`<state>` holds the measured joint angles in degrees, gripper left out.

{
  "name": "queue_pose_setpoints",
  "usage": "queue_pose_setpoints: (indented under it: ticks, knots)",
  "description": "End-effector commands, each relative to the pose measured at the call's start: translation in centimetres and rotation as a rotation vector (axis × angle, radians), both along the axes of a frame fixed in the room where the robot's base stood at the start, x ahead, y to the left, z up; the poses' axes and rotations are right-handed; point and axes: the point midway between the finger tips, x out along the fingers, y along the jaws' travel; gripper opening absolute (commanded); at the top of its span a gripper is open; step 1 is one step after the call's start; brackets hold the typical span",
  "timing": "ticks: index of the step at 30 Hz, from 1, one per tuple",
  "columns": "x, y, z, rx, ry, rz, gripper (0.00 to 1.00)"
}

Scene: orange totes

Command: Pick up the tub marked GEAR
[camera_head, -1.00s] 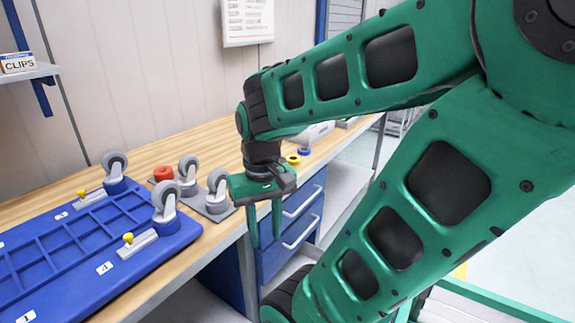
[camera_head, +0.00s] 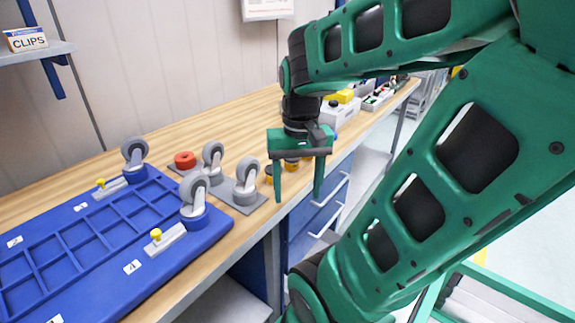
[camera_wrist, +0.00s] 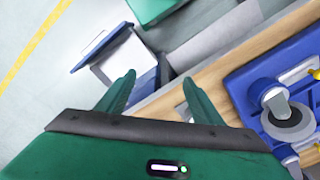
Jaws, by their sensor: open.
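No tub marked GEAR can be made out in either view. My gripper (camera_head: 298,198) is open and empty, pointing down beside the front edge of the wooden workbench (camera_head: 185,140). In the wrist view my gripper's two fingers (camera_wrist: 158,98) are spread apart with nothing between them. The bench edge and floor lie below them.
A blue gridded board (camera_head: 100,235) with grey casters (camera_head: 194,195) lies on the bench. A red ring (camera_head: 185,160) and a grey plate (camera_head: 247,203) are beside it. Small bins (camera_head: 372,98) stand farther back. A CLIPS box (camera_head: 25,39) sits on the wall shelf.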

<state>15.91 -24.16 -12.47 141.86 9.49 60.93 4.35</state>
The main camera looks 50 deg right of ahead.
Motion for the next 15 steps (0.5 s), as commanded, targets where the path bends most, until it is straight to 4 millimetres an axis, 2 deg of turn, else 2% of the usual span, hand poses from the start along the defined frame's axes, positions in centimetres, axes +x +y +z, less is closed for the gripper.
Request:
queue_pose_setpoints:
  ticks: [7,12,15]
  knots:
    - [8.0,-6.9,2.6,-0.009,0.006,-0.366,0.6]
    - [12.8,-12.3,3.0,-0.011,0.004,-0.607,0.6]
    - [14.9,-15.0,2.9,-0.009,0.004,-0.719,0.6]
